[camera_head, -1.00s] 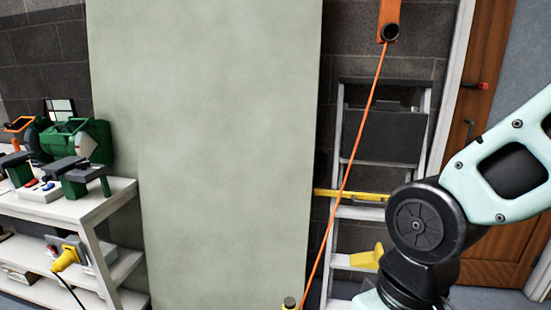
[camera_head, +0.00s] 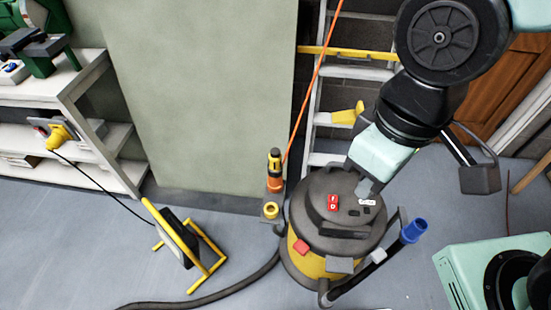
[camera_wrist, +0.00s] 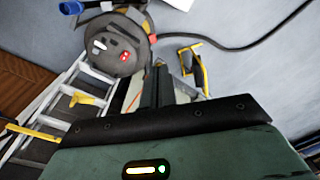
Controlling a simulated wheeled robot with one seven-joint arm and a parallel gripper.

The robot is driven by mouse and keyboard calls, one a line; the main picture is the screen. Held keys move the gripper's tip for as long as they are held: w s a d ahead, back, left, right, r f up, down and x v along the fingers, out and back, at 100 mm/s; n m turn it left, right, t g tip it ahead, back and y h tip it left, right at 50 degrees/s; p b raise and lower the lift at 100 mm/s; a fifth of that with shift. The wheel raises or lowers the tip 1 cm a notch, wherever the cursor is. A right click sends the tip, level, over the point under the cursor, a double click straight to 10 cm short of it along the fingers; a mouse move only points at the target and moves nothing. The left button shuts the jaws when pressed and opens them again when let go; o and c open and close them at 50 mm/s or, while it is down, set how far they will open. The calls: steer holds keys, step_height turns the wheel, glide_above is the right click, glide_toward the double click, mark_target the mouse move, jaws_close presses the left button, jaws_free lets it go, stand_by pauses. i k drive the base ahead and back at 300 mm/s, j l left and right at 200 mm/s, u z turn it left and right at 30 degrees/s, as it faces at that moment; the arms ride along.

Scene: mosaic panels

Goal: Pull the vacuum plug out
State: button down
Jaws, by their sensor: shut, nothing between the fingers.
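The vacuum (camera_head: 308,262) is a black and yellow canister on the floor, with red switches and a small white piece on its lid. It also shows at the upper left of the wrist view (camera_wrist: 108,60). I cannot make out a plug that is clearly the vacuum's. A yellow connector (camera_head: 60,134) with a black cable sits at a grey box on the left shelf; that cable runs down to a yellow-framed stand. My gripper (camera_head: 365,189) is shut and empty, appearing over the vacuum's lid in the head view. Its dark fingers (camera_wrist: 163,88) point away in the wrist view.
The yellow-framed stand (camera_head: 185,243) and a black hose (camera_head: 225,290) lie on the floor left of the vacuum. A ladder (camera_head: 342,72) and a pale panel (camera_head: 205,90) stand behind. The shelf unit (camera_head: 85,82) is at left. Floor at front left is clear.

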mark_target(274, 160)
steer(key=k+j, duration=0.45)
steer(key=j, duration=1.1)
steer(key=i+j, duration=0.25)
steer(key=i, duration=0.15)
steer(key=i+j+u, duration=0.1)
steer(key=i+j, duration=0.15)
steer(key=i, duration=0.15)
